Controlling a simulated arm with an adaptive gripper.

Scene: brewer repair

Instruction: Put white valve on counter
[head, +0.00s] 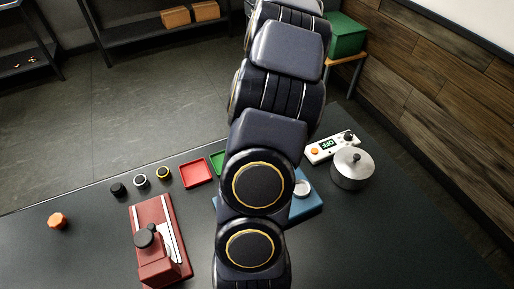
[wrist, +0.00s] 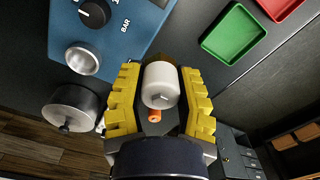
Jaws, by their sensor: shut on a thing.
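The white valve (wrist: 160,86) is a small white cylinder with a rounded end. In the wrist view it sits between the yellow fingers of my gripper (wrist: 160,100), which are shut on it. A small orange piece (wrist: 154,116) shows just below the valve; I cannot tell whether it belongs to it. The dark counter (head: 85,240) runs across the head view. My arm hides the gripper and valve there, so their height above the counter cannot be told.
A blue brewer unit (head: 308,206) is partly behind my arm; it also shows in the wrist view (wrist: 125,50). A metal pot (head: 351,170), a white controller (head: 328,148), red tray (head: 197,173), green tray (wrist: 233,33), red machine (head: 160,245) and orange knob (head: 57,220) stand around. The counter's left front is clear.

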